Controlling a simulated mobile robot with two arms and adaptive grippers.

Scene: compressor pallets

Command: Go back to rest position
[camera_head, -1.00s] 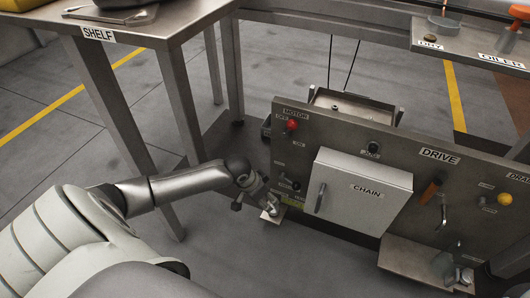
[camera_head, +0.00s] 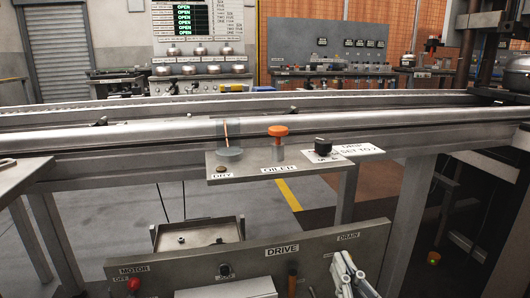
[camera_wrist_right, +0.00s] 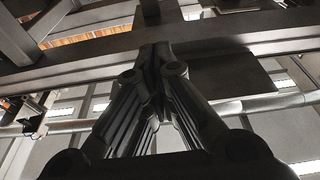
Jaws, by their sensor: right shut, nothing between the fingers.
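My right gripper (camera_head: 350,272) shows at the bottom of the head view, right of the middle, in front of the drive panel (camera_head: 200,268). Its fingers are together with nothing between them. It also fills the middle of the right wrist view (camera_wrist_right: 156,62), where the dark fingers meet at their tips. The gripper covers part of the panel below the DRAIN label. My left gripper and left arm are out of the head view.
A small shelf (camera_head: 235,174) labelled DRY and OILER holds an orange-capped oiler (camera_head: 278,143) and a black knob (camera_head: 322,146). Long rails (camera_head: 150,135) cross behind it. A metal tray (camera_head: 198,233) sits behind the panel. Consoles (camera_head: 195,68) stand at the back.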

